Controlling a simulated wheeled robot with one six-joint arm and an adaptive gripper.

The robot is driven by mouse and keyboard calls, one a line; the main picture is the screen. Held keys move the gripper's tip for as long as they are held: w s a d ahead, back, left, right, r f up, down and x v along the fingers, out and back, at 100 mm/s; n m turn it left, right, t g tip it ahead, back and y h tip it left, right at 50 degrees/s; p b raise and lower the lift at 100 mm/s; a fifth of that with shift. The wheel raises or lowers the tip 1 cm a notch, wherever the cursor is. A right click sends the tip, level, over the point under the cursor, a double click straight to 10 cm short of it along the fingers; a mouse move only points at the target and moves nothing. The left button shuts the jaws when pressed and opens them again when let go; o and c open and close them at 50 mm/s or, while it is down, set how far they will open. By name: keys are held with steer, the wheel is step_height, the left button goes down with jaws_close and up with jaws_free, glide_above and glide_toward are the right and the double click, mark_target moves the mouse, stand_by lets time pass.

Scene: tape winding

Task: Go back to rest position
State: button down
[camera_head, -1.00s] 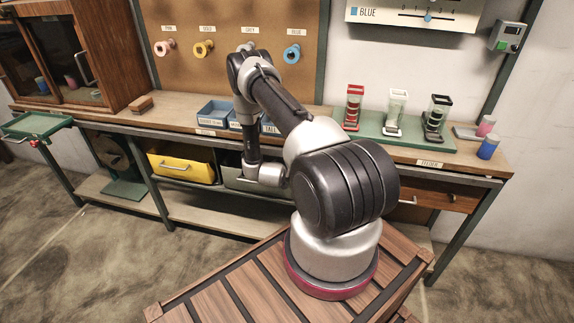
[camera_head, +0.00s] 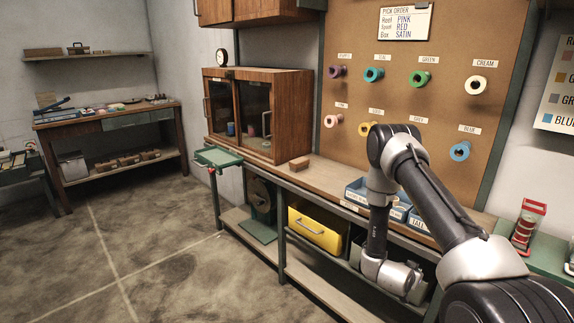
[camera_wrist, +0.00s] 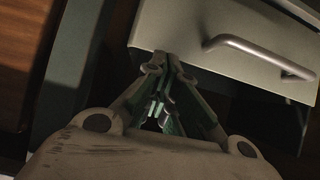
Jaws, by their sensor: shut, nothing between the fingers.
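My gripper (camera_wrist: 168,95) points ahead in the wrist view, its fingers closed together with nothing between them. A pale drawer front with a metal handle (camera_wrist: 258,55) is just beyond the fingertips. I cannot tell whether the tips touch it. In the head view my arm is folded, with its forearm hanging down in front of the bench. The gripper fingers cannot be made out there.
The workbench (camera_head: 335,180) runs along the wall, with a yellow drawer (camera_head: 318,229) below and blue bins beside my arm. A green tray (camera_head: 217,157) juts from its left end. A pegboard (camera_head: 425,45) holds several coloured reels. Open floor (camera_head: 150,240) lies to the left.

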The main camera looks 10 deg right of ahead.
steer(key=s+a+f+n+g+y, duration=0.1)
steer(key=s+a+f+g+y, duration=0.25)
steer(key=s+a+f, duration=0.3)
steer(key=s+a+r+n+g+y, duration=0.1)
steer(key=a+r+n+g+y, duration=0.1)
steer(key=a+r+y, duration=0.15)
steer(key=s+a+r+n+g+y, duration=0.1)
steer(key=s+a+r, duration=0.1)
steer(key=r, duration=0.7)
steer(key=s+a+r+n+g+y, duration=0.1)
steer(key=s+a+r+n, duration=0.15)
steer(key=r, duration=0.55)
steer(key=s+a+r+n+g+y, duration=0.1)
steer(key=s+a+r, duration=0.15)
steer(key=r, duration=0.65)
steer(key=s+r+n+t, duration=0.1)
steer(key=s+r, duration=0.3)
steer(key=r, duration=0.4)
steer(key=s+r+t, duration=0.3)
steer(key=s+r, duration=0.1)
steer(key=r, duration=0.5)
steer(key=s+r+n+t+h, duration=0.1)
steer(key=s+r, duration=0.3)
steer(key=r, duration=0.4)
steer(key=shift+d+r+n+t, duration=0.2)
steer(key=shift+d+n+t, duration=0.15)
steer(key=shift+d+t, duration=0.1)
